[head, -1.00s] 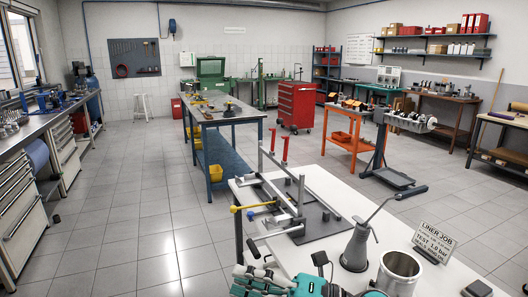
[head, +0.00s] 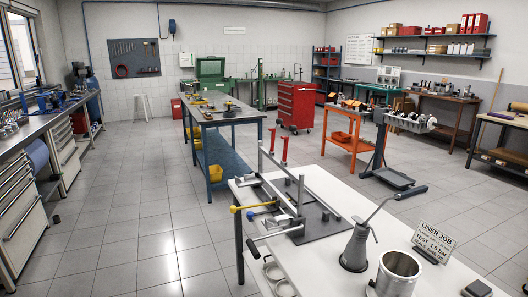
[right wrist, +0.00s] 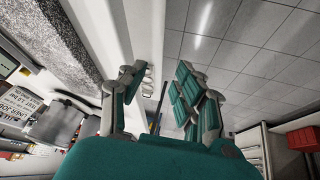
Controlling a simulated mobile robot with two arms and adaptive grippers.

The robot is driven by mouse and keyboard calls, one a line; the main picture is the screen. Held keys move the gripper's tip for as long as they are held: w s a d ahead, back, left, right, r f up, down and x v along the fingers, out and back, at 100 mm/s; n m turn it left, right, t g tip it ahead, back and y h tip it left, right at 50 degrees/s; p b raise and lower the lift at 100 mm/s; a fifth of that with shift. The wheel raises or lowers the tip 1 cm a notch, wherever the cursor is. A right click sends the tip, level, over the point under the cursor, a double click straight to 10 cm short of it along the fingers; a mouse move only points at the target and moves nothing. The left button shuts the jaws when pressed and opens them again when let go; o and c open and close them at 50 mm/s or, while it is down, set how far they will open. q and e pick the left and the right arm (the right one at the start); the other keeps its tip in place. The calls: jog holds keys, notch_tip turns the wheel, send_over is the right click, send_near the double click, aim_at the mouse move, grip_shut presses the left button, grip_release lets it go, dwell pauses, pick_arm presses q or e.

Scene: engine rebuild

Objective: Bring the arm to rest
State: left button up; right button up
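My right gripper (right wrist: 158,80) shows in the right wrist view, with its teal and grey fingers spread apart. Nothing is held between them. A white table edge and the tiled floor show behind the fingers. Neither of my grippers is in the head view now. My left gripper shows in no current frame.
The white table (head: 330,262) carries a clamping fixture (head: 290,212), a grey oil can (head: 357,245), a metal cylinder liner (head: 398,273), a "LINER JOB" sign (head: 434,241) and rings (head: 275,272) near its left edge. The tiled floor left of it is clear.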

jog(key=s+f+g, duration=0.1)
jog(key=s+g, duration=0.1)
jog(key=s, duration=0.3)
jog(key=s+f+g, duration=0.1)
jog(key=s+f, duration=0.1)
jog(key=f, duration=1.3)
jog(key=s+f+g, duration=0.1)
jog(key=s+f, duration=0.1)
jog(key=f, duration=1.3)
jog(key=s+d+f, duration=0.2)
jog(key=s+f, duration=1.1)
jog(key=s, duration=0.1)
jog(key=shift+s+d+g, duration=0.15)
jog(key=shift+s+g, duration=0.05)
jog(key=shift+g, duration=0.2)
